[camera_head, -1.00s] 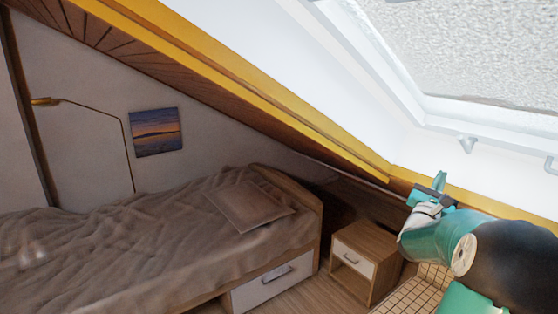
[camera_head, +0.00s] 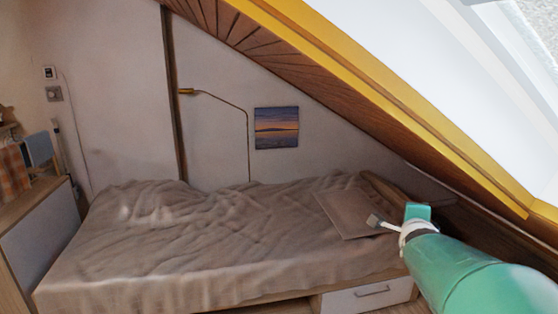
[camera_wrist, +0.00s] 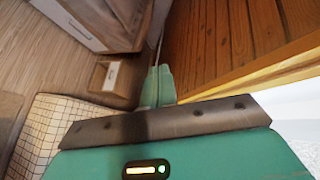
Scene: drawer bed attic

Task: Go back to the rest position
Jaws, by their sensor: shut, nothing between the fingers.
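My gripper (camera_head: 417,211) is at the right of the head view, at the end of my teal arm, in front of the bed's pillow end. In the wrist view its two teal fingers (camera_wrist: 157,86) are together with nothing between them. The bed (camera_head: 215,250) has a crumpled brown blanket and a flat pillow (camera_head: 343,212). Its white-fronted drawer (camera_head: 368,295) shows below, partly cut off by the picture edge, and looks shut. My gripper holds nothing, and I cannot see it touching anything.
A sloped wooden ceiling with a yellow beam (camera_head: 400,105) comes down at the right. A small nightstand (camera_wrist: 110,76) and a checkered surface (camera_wrist: 62,125) show in the wrist view. A cabinet (camera_head: 40,235) stands left. A lamp (camera_head: 186,91) and picture (camera_head: 276,128) are on the wall.

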